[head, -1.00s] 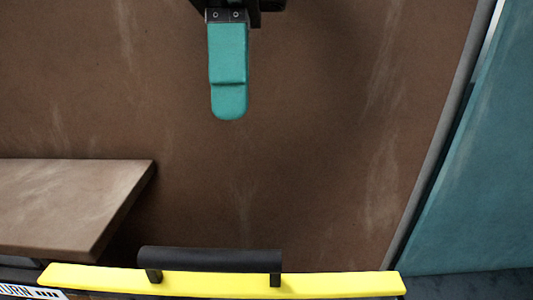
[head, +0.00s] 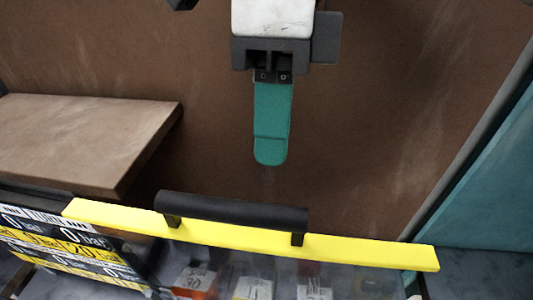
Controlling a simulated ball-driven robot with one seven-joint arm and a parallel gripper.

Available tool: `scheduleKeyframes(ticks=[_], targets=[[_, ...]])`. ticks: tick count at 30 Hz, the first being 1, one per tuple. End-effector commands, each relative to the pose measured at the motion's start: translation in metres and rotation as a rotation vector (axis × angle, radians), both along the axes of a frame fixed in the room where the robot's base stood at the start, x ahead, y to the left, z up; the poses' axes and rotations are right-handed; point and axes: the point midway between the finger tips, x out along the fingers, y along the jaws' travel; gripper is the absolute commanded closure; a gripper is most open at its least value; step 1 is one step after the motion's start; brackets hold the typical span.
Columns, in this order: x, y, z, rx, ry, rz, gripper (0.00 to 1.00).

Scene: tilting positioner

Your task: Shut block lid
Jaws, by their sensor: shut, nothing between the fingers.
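The block lid shows at the bottom of the head view as a clear panel with a yellow edge strip (head: 350,249). A black bar handle (head: 235,208) is fixed on the yellow strip by two short posts. Through the clear panel I see several labelled items, among them a white label marked 30 (head: 194,279). How far the lid stands open I cannot tell. My gripper (head: 271,150) hangs above the handle in the picture, apart from it. Its teal fingers are shut together with nothing between them.
A brown wooden shelf or tabletop (head: 85,135) juts in at the left. A printed label panel (head: 65,250) is on the block's left side. A brown wall or board fills the background, with a teal surface (head: 490,180) at the right. The space around my gripper is clear.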

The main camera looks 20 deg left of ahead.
Motion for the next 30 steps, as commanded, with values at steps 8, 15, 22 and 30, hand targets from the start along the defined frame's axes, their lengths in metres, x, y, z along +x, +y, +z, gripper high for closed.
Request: scheduleKeyframes(ticks=[8, 15, 22, 30], targets=[[-0.027, -0.007, -0.006, 0.003, -0.003, 0.002, 1.0], [-0.033, -0.008, -0.004, 0.003, -0.003, 0.002, 1.0], [-0.033, -0.008, -0.004, 0.002, -0.003, 0.002, 1.0], [-0.036, -0.009, -0.003, 0.011, -0.04, 0.002, 1.0]])
